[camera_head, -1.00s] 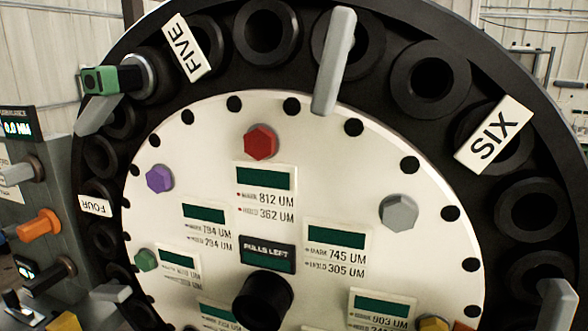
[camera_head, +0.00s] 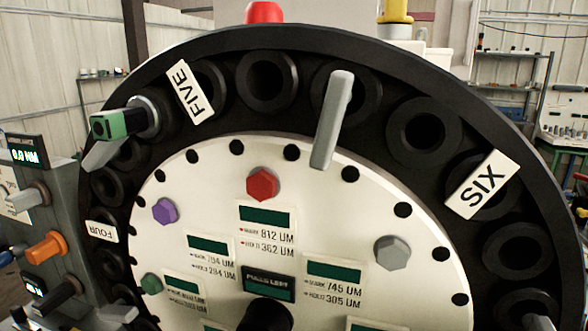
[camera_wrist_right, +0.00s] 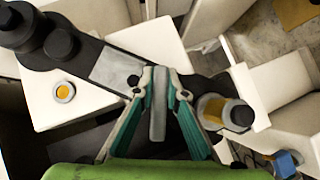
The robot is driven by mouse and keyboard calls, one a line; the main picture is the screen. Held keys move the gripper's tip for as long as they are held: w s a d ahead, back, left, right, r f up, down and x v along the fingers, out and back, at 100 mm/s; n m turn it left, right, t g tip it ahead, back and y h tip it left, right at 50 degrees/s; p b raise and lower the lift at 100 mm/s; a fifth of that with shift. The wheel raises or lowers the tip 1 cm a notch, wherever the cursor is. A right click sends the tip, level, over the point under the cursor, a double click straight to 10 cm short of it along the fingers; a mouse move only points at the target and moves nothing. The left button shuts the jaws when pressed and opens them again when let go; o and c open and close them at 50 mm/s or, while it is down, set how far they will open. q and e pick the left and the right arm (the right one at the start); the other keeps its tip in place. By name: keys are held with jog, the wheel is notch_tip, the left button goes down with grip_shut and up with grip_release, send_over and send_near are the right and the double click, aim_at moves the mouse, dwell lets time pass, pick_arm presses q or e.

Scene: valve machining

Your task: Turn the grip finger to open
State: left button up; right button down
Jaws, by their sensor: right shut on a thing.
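In the head view a big black wheel (camera_head: 427,95) with a white round face carries several grey grip fingers. One grey finger (camera_head: 333,120) stands near the top, tilted slightly right at its upper end. Another grey finger (camera_head: 104,153) lies slanted at the left, below a green-capped part (camera_head: 112,125). In the wrist view my right gripper (camera_wrist_right: 159,76) has its teal fingers shut on an upright grey bar (camera_wrist_right: 158,106). The bar looks like a grip finger, but I cannot tell which one it is. No gripper shows in the head view.
The wheel face has coloured hex knobs, including a red one (camera_head: 262,184), and small displays. A grey control box (camera_head: 50,215) stands at the left. Red (camera_head: 265,12) and yellow (camera_head: 397,12) parts stand behind the wheel. The wrist view shows pale blocks (camera_wrist_right: 145,42) around the gripper.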

jog(key=shift+f, duration=0.1)
jog(key=shift+r+m+g+p, duration=0.2)
jog(key=shift+m+g+p, duration=0.25)
jog(key=shift+p, duration=0.75)
jog(key=c, duration=2)
grip_release()
jog(key=shift+f, duration=0.25)
jog(key=shift+o, duration=0.2)
jog(key=shift+r, duration=0.15)
jog(key=shift+s+d, duration=0.15)
jog(key=p+v, duration=0.1)
jog(key=v, duration=0.6)
jog(key=shift+s+r+p, duration=0.2)
jog(key=shift+p, duration=0.1)
jog(key=shift+d, duration=0.15)
